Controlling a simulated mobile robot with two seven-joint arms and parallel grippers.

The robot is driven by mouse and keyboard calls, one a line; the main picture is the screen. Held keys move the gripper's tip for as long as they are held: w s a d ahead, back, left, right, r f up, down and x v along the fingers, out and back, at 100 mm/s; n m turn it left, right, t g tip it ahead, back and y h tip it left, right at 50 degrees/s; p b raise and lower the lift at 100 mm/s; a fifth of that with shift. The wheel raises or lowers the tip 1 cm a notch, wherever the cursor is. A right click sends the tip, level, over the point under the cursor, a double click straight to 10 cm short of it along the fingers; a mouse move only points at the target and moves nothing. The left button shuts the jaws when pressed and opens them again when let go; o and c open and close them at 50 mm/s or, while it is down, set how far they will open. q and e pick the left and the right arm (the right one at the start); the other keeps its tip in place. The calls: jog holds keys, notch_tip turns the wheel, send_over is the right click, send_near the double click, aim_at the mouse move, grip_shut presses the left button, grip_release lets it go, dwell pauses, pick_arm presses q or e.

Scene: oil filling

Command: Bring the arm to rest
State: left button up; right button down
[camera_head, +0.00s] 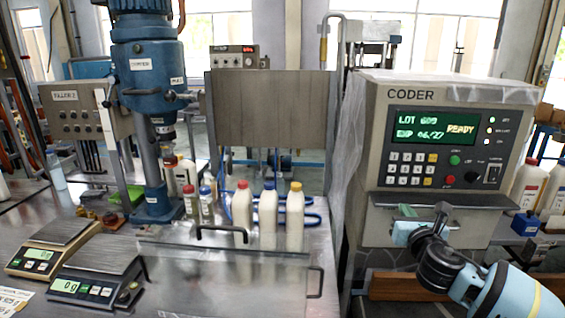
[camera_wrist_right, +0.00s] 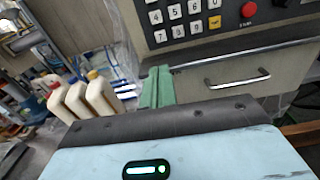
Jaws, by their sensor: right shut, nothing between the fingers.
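My right arm (camera_head: 500,285) comes in from the lower right in the head view. Its right gripper (camera_head: 406,210) is in front of the coder (camera_head: 450,100), below its keypad and near the drawer-like panel (camera_head: 445,199). The green fingers of the right gripper also show in the wrist view (camera_wrist_right: 157,88), shut together with nothing between them. The coder's screen reads LOT 609, EXP 06/27 and READY. I cannot tell whether the fingers touch the panel. My left gripper is not in view.
Three white bottles with red, blue and yellow caps (camera_head: 268,214) stand left of the coder. Two scales (camera_head: 95,285) reading 0 g sit at the lower left. A blue filler machine (camera_head: 150,70) stands behind. A clear cover with handles (camera_head: 230,275) lies in front.

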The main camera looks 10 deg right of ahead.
jog(key=s+a+f+m+g+y, duration=0.1)
jog(key=s+a+f+m+g, duration=0.3)
jog(key=s+a+f+m, duration=0.45)
jog(key=s+a+f+m+g+y, duration=0.1)
jog(key=s+a+f+m+g, duration=0.35)
jog(key=s+f, duration=0.65)
jog(key=s+a+f+m+g+y, duration=0.1)
jog(key=s+f+m+g, duration=0.3)
jog(key=s+m, duration=0.7)
jog(key=s+a+f+m+g+y, duration=0.1)
jog(key=s+a+f+m+g, duration=0.15)
jog(key=s+f+m, duration=0.85)
jog(key=f+n+t, duration=0.1)
jog(key=t, duration=0.1)
jog(key=w+a+f+n+t+y, duration=0.1)
jog(key=f+t, duration=0.1)
jog(key=a+f+n+t+y, duration=0.1)
jog(key=n+t, duration=0.1)
jog(key=t, duration=0.1)
jog(key=shift+w+f, duration=0.3)
jog(key=shift+w, duration=0.1)
